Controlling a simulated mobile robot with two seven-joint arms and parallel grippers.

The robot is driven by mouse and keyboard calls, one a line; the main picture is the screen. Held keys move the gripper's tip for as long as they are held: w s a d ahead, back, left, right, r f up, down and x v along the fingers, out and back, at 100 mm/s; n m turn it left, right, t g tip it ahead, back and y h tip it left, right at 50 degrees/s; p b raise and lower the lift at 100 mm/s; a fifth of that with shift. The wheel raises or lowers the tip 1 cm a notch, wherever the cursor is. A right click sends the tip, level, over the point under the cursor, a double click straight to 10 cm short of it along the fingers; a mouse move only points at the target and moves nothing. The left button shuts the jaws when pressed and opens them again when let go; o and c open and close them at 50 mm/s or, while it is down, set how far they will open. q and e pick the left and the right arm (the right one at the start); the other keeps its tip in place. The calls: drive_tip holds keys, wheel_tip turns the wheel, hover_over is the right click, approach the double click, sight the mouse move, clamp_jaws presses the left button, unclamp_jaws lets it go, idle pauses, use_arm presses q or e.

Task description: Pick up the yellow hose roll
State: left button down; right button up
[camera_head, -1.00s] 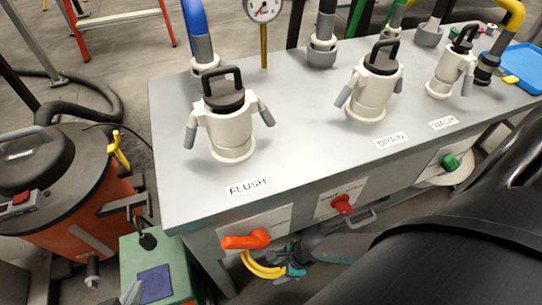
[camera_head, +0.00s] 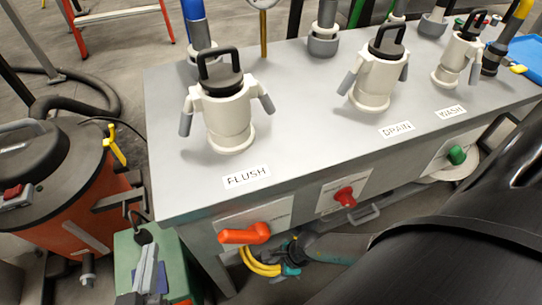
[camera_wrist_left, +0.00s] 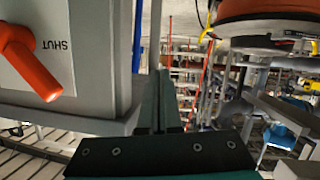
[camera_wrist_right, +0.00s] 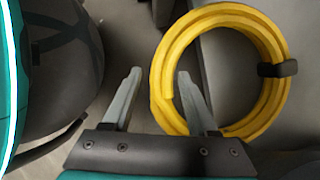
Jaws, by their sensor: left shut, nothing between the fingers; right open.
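The yellow hose roll (camera_wrist_right: 217,17) is a coiled ring with a black strap (camera_wrist_right: 278,69) on its right side in the right wrist view. In the head view it shows partly (camera_head: 260,267) below the bench front, under the orange handle. My right gripper (camera_wrist_right: 158,76) is open; in its wrist view the roll's left side appears between the fingertips. I cannot tell the depth between them. In the head view my right gripper is mostly hidden beside the roll.
A grey bench (camera_head: 300,135) carries white fittings labelled FLUSH, DRAIN and WASH. An orange handle (camera_head: 245,234) and a red knob (camera_head: 344,195) stick out of its front.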

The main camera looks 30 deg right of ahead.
drive_tip(key=shift+w+a+f+b, duration=0.15)
drive_tip(key=shift+f+b, duration=0.25)
drive_tip(key=shift+f, duration=0.15)
use_arm(q)
drive_tip(key=shift+s+d+r+n+t+h, duration=0.15)
drive_tip(key=shift+s+d+r+t+h, duration=0.15)
drive_tip(key=shift+r+t, duration=0.25)
drive_tip(key=shift+s+d+r+n+t+h, duration=0.2)
drive_tip(key=shift+s+d+r+t, duration=0.1)
drive_tip(key=shift+t, duration=0.45)
use_arm(e)
drive_tip(key=shift+a+f, duration=0.1)
drive_tip(key=shift+f, duration=0.15)
use_arm(q)
drive_tip(key=shift+w, duration=0.1)
use_arm(e)
clamp_jaws()
drive_tip(key=shift+w, duration=0.1)
